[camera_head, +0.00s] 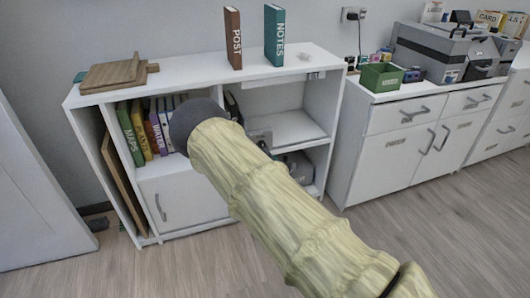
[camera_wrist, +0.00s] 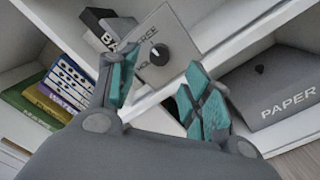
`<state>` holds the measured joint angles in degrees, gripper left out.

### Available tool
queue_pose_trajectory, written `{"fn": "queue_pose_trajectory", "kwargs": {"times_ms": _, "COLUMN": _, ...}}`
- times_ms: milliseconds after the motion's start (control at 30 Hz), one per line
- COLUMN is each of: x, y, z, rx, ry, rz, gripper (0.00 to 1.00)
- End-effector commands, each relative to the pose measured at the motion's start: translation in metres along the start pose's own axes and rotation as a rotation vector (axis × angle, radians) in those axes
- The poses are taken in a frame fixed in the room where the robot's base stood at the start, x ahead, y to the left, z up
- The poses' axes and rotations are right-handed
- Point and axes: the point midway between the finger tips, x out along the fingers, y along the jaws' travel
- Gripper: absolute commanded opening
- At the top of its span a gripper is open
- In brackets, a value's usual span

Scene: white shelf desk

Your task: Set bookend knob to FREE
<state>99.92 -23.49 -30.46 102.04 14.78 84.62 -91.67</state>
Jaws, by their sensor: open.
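The bookend is a grey metal plate (camera_wrist: 176,42) in the wrist view, marked "FREE" and a partly hidden "HOLD". A dark round knob (camera_wrist: 159,54) sits on its face; which label it points to I cannot tell. My gripper (camera_wrist: 160,94) is open and empty, with teal finger pads on either side of the plate's lower part in the picture. Whether a finger touches the plate I cannot tell. In the head view, a grey part of the bookend (camera_head: 259,137) shows just right of my arm, which hides my gripper and most of the bookend.
Upright books (camera_head: 134,133) stand left in the shelf desk (camera_head: 180,72). A grey box marked "PAPER" (camera_wrist: 268,90) is at right in the wrist view. Brown "POST" (camera_head: 233,38) and teal "NOTES" (camera_head: 274,35) books stand on top. The right middle shelf (camera_head: 290,128) has free room.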

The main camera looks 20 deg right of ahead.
Motion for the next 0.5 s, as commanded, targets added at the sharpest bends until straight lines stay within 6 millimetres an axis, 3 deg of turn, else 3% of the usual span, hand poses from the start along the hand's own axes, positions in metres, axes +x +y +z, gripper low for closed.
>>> {"fn": "queue_pose_trajectory", "kwargs": {"times_ms": 200, "x": -0.035, "y": 0.000, "z": 0.000, "rx": -0.001, "ry": 0.000, "rz": -0.001, "gripper": 0.49}}
{"fn": "queue_pose_trajectory", "kwargs": {"times_ms": 500, "x": -0.055, "y": 0.000, "z": 0.000, "rx": -0.001, "ry": 0.000, "rz": 0.000, "gripper": 0.49}}
